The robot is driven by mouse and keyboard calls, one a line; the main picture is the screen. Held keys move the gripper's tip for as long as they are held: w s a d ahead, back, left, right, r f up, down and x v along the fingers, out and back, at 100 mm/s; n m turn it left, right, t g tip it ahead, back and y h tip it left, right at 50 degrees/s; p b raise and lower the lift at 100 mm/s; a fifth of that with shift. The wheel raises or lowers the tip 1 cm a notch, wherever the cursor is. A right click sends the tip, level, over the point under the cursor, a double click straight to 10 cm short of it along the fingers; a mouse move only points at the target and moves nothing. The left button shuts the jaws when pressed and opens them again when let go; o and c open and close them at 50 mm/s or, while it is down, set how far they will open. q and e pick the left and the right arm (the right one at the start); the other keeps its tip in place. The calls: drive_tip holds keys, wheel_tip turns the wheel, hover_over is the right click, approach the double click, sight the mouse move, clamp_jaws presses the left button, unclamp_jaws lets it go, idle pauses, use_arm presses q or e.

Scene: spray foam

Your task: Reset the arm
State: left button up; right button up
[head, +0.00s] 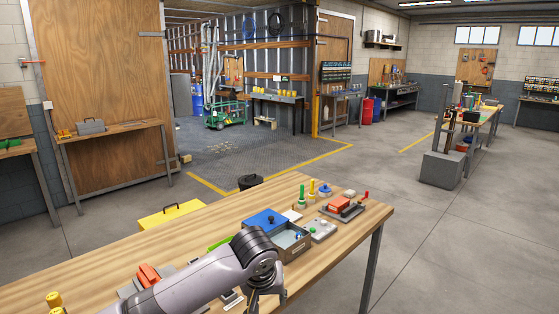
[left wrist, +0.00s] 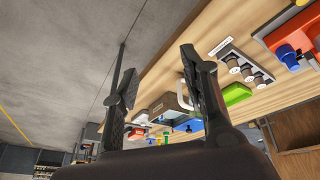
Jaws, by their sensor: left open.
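My left arm reaches in from the bottom left of the head view, over the wooden workbench (head: 345,233). My left gripper (head: 266,300) points down near the front edge of the bench, partly cut off by the bottom of the picture. In the left wrist view my left gripper (left wrist: 155,75) is open, its two dark fingers well apart, with nothing between them. The floor and the bench edge show behind the fingers. My right gripper is not in either view.
On the bench are a blue-lidded box (head: 265,221), a red-topped tool (head: 340,204), several coloured bottles and a grey box (head: 320,229). A yellow case (head: 170,214) stands behind the bench.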

use_arm(q)
drive_tip(key=a+f+h, duration=0.1)
drive_tip(key=a+f, duration=0.1)
drive_tip(key=f, duration=1.1)
drive_tip(key=a+f, duration=0.3)
drive_tip(key=f, duration=1)
drive_tip(key=s+a+f, duration=0.4)
drive_tip(key=s+f, duration=0.2)
drive_tip(key=f, duration=0.5)
drive_tip(key=s+a+f+g+y, duration=0.1)
drive_tip(key=s+a+f, duration=0.2)
drive_tip(key=s+f, duration=0.55)
drive_tip(key=s+a+f+m+g, duration=0.1)
drive_tip(key=s+a+f, duration=0.3)
drive_tip(key=s, duration=0.8)
drive_tip(key=s+a+f+y, duration=0.1)
drive_tip(key=s+a+f, duration=0.2)
drive_tip(key=s+f, duration=0.55)
drive_tip(key=s+a+f+m+g, duration=0.1)
drive_tip(key=s+a, duration=0.1)
drive_tip(key=s, duration=1.4)
drive_tip(key=shift+s+f+b, duration=0.15)
drive_tip(key=shift+f+b, duration=0.05)
drive_tip(key=shift+b, duration=0.25)
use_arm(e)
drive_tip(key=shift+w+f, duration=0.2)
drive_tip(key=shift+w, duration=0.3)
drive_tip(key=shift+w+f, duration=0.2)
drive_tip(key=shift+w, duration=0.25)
